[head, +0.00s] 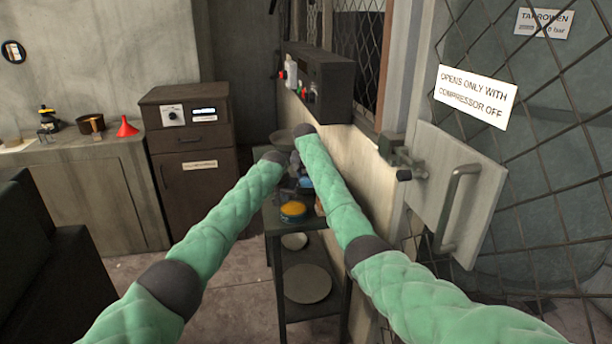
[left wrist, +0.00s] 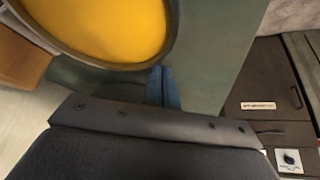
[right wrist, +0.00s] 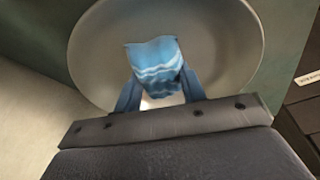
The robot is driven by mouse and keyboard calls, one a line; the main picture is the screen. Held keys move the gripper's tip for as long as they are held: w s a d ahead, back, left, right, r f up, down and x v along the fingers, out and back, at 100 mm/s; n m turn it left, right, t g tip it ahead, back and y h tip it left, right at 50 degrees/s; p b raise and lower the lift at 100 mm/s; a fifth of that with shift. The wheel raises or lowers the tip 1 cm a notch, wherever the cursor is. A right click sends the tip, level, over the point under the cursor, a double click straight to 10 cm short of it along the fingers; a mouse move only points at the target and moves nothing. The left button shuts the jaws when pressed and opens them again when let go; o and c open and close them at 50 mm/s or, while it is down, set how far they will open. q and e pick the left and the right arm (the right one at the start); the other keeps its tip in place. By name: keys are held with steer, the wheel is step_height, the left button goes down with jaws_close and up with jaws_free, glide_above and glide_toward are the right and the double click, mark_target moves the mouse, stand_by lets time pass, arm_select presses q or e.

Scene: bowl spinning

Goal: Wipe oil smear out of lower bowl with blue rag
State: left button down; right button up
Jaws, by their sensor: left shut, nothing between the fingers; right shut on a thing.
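In the right wrist view my right gripper (right wrist: 160,85) is shut on the blue rag (right wrist: 155,58), which has pale wavy stripes. The rag is in front of a wide, shallow greyish bowl (right wrist: 228,45); I cannot tell whether they touch. I cannot make out an oil smear; rag and fingers cover part of the bowl. My left gripper (left wrist: 164,85) is shut and empty, beside the rim of a round dish with a yellow face (left wrist: 105,25).
The dark cart (head: 275,222) has a small pale bowl (head: 294,241) and a larger round dish (head: 307,284) below. A brown cabinet (head: 190,135) stands behind left.

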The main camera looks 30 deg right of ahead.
steer(key=shift+s+a, duration=0.1)
steer(key=shift+s, duration=0.25)
steer(key=shift+f, duration=0.1)
steer(key=shift+w+d, duration=0.15)
steer(key=shift+w, duration=0.75)
steer(key=shift+w+d, duration=0.15)
steer(key=shift+w, duration=0.75)
steer(key=shift+r, duration=0.2)
steer(key=shift+r, duration=2.9)
arm_select(q)
steer(key=shift+r, duration=0.15)
arm_select(e)
steer(key=shift+r, duration=0.1)
